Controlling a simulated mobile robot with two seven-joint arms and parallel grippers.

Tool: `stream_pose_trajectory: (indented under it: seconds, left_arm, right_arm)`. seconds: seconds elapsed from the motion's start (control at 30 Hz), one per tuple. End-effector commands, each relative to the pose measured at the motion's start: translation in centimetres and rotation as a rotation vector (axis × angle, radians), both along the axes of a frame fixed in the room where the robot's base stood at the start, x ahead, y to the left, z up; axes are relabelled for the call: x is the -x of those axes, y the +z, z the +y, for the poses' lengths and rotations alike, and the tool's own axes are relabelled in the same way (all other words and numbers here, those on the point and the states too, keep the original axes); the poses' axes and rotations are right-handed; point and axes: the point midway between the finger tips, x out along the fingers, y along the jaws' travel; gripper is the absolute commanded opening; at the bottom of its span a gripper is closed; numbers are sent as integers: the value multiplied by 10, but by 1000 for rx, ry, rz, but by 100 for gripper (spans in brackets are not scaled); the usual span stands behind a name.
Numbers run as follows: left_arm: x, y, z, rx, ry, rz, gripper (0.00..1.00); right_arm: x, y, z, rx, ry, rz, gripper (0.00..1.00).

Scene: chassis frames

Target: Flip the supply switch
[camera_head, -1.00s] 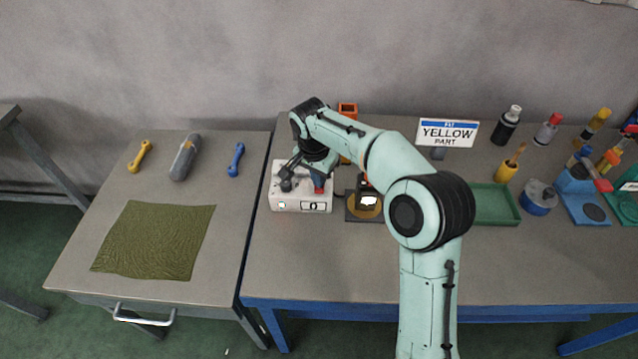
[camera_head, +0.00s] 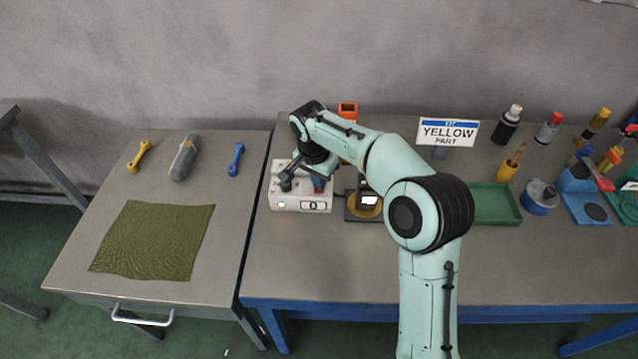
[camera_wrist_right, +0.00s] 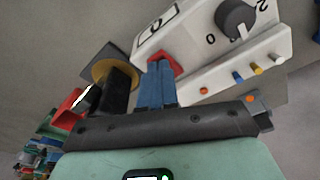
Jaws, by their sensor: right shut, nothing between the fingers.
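The supply is a white box (camera_head: 284,204) on the left end of the long table, with a small display and a glowing lamp on its front. In the right wrist view the white box (camera_wrist_right: 262,54) shows a dark round knob (camera_wrist_right: 236,18) with printed marks and a red switch (camera_wrist_right: 162,63). My right gripper (camera_wrist_right: 160,66) has its blue fingers shut with nothing between them, tips at the red switch. They look to touch it, but the tips hide part of it and its position cannot be told. In the head view my right gripper (camera_head: 318,184) is over the box's right side.
A dark stand with a yellow disc (camera_head: 366,206) is close right of the box, and an orange holder (camera_head: 347,110) stands behind. A green tray (camera_head: 495,204) and a "YELLOW PART" sign (camera_head: 447,132) are further right. The long table's front is clear beside my arm.

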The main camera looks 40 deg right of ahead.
Motion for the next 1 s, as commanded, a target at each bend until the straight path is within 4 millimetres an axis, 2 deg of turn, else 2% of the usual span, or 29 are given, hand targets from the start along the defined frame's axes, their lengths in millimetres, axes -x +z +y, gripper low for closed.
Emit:
stream_pose_trajectory:
  seconds: [0.53, 1.0]
  left_arm:
    - [1, -2, 0, 0, 0, 1, 94]
    - [-13, 24, 0, 0, 0, -15, 94]
  right_arm:
    - [0, -5, 0, 0, 0, 0, 0]
    - [-1, 32, 0, 0, -1, -2, 0]
